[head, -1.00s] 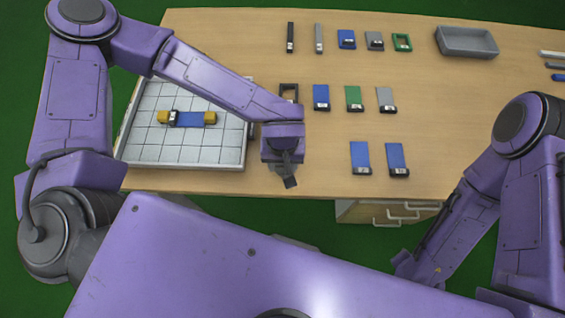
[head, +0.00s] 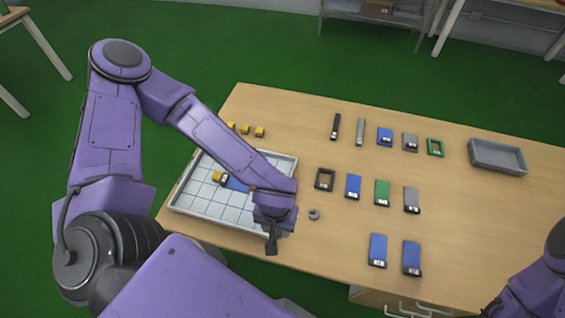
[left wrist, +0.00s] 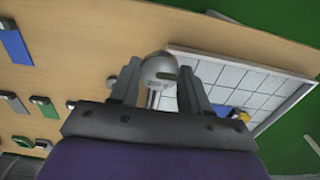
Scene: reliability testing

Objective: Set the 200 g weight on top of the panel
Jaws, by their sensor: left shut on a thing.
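My left gripper (head: 272,228) is shut on a shiny silver weight (left wrist: 160,70), seen between its fingers (left wrist: 157,90) in the left wrist view. In the head view the arm hides this weight. The gripper is by the front right corner of a white gridded tray (head: 199,205). The blue panel (head: 235,184) lies in the tray with a yellow block (head: 217,177) at its left end. My forearm covers its right part. The panel shows partly behind a finger in the left wrist view (left wrist: 238,97).
A small grey weight (head: 314,214) stands on the table right of the tray. Several blue, green and grey pieces stand in rows farther right. A grey bin (head: 497,157) is at the back right. Yellow blocks (head: 259,132) lie behind the tray.

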